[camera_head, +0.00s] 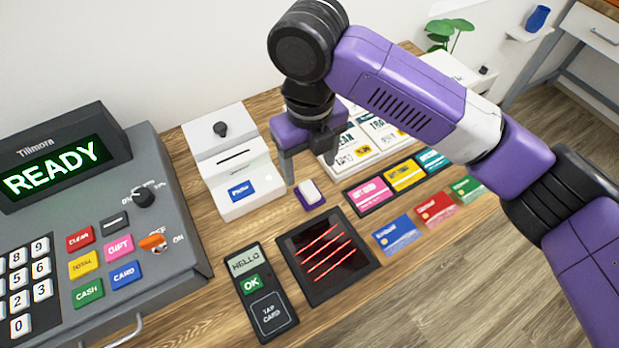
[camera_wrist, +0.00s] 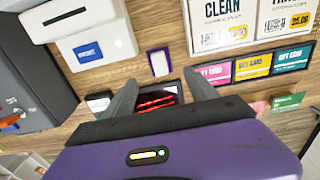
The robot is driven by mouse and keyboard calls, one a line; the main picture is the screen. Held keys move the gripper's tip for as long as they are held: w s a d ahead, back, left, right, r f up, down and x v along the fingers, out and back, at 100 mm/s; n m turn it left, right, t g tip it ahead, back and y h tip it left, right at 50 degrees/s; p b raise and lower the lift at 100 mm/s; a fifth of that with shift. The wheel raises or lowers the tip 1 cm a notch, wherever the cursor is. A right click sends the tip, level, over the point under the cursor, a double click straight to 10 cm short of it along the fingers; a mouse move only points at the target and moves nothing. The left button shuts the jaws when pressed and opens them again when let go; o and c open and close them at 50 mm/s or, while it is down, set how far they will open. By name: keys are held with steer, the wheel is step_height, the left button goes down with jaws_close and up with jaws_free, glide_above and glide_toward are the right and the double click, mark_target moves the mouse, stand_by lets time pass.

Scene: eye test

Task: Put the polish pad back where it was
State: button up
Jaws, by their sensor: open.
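A small white block on a purple base (camera_head: 310,193), which looks like the polish pad, sits on the wooden counter between the white printer-like box and the black scanner plate. It also shows in the wrist view (camera_wrist: 159,63), beyond my fingertips. I cannot tell whether the purple part is the pad's own base or a separate mat. My gripper (camera_head: 306,170) is open, pointing down above the counter close to the pad. In the wrist view my gripper (camera_wrist: 162,92) has nothing between its fingers but the scanner plate below.
The white box (camera_head: 235,165) stands left of the pad. The scanner plate (camera_head: 325,255) with red lines lies in front, beside a card reader (camera_head: 261,290). Gift cards (camera_head: 403,172) lie right, larger sign cards behind them. A grey cash register (camera_head: 150,220) fills the left.

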steer(key=shift+r, duration=1.35)
